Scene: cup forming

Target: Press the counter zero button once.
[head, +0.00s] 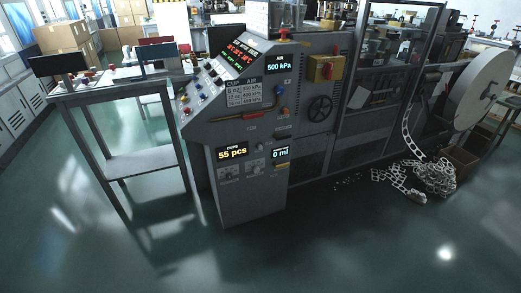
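The grey control cabinet (213,125) of the cup machine stands in the middle of the head view. Low on its front, a counter display (231,153) labelled CUPS reads 55 pcs. Small dark knobs or buttons (229,173) sit below it; which one is the counter zero button is too small to tell. A second display (280,155) to its right reads 0 ml. Neither of my grippers shows in the head view.
A sloped panel (205,83) with several buttons and an AIR display (279,66) reading 500 kPa are above. A metal table (130,90) stands left. Paper scrap (433,178) lies on the floor at right. The floor in front is clear.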

